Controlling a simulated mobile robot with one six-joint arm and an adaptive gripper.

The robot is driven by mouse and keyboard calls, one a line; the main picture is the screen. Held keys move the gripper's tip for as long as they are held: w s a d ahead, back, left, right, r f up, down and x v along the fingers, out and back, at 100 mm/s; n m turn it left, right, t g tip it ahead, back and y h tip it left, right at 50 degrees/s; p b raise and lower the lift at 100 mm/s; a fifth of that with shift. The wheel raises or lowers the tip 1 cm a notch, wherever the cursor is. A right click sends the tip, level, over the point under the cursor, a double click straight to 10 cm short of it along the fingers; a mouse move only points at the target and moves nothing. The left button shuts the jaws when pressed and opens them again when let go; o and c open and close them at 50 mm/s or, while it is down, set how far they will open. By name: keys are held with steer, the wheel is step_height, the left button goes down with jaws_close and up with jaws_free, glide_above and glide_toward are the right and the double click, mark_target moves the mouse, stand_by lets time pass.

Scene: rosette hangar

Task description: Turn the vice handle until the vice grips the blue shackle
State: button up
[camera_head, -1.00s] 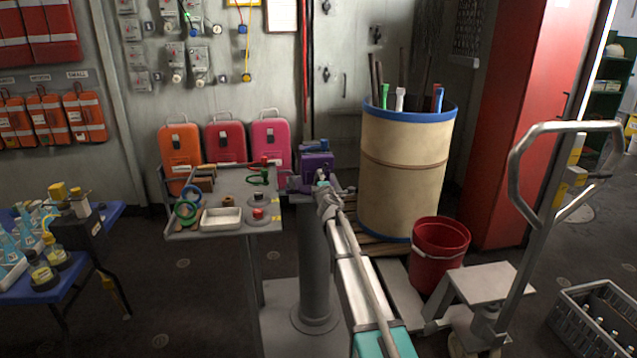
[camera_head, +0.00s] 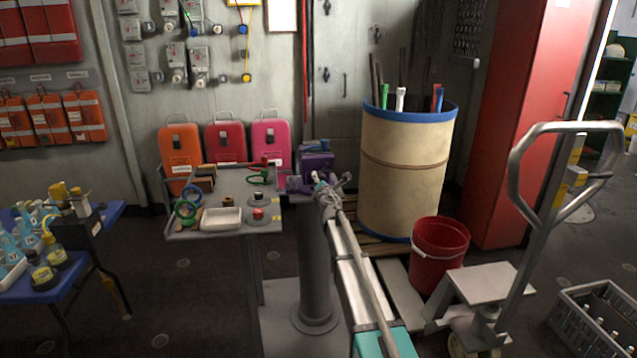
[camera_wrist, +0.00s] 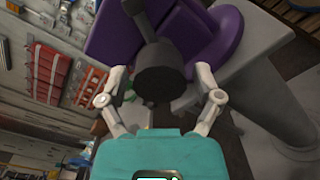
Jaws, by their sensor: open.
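The purple vice (camera_head: 317,165) stands on a grey pedestal, with a small blue shape (camera_head: 318,146) at its top, probably the blue shackle; I cannot tell how the jaws hold it. My gripper (camera_head: 331,186) is at the near side of the vice. In the wrist view the purple vice body (camera_wrist: 222,35) fills the upper part. A dark grey cylinder-ended part (camera_wrist: 157,80), seemingly the vice handle, lies between my fingers (camera_wrist: 160,92). The fingers are open, one on each side of it, with visible gaps. The shackle is not distinguishable in the wrist view.
A grey tray table (camera_head: 225,228) with rings, a white dish and small parts stands left of the vice. A large beige drum (camera_head: 403,170) stands close on the right, a red bucket (camera_head: 438,258) before it. A pallet-truck handle (camera_head: 520,170) rises further right.

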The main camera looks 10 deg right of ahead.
steer(key=n, duration=0.5)
steer(key=shift+n, duration=0.4)
steer(key=n, duration=1)
steer(key=shift+n, duration=0.4)
steer(key=shift+n, duration=0.8)
steer(key=n, duration=0.6)
